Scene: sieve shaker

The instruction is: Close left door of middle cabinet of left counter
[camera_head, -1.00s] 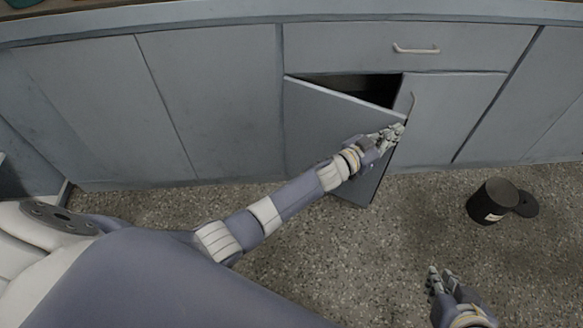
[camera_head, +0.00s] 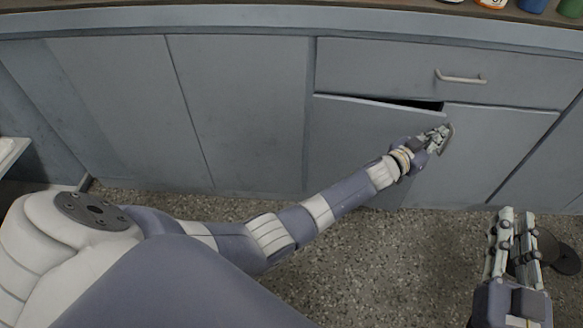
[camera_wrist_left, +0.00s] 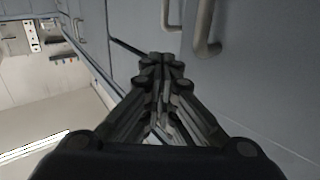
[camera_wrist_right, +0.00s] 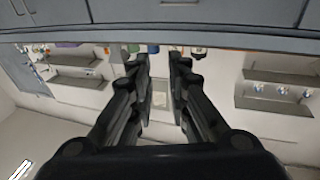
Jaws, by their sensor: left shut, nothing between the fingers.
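The left door (camera_head: 355,135) of the middle cabinet stands slightly ajar in the head view, with a thin dark gap along its top edge. The right door (camera_head: 480,150) beside it looks shut. My left gripper (camera_head: 442,134) is shut and empty, at the free edge of the left door near the handles; I cannot tell whether it touches the door. In the left wrist view the shut fingers (camera_wrist_left: 163,65) are beside a door handle (camera_wrist_left: 208,35). My right gripper (camera_head: 513,217) is open and empty, above the floor at the right; its parted fingers (camera_wrist_right: 160,70) show in the right wrist view.
A drawer (camera_head: 390,68) with a bar handle (camera_head: 460,77) is above the doors. Several bottles stand on the counter top (camera_head: 400,8). The floor before the cabinet is otherwise clear.

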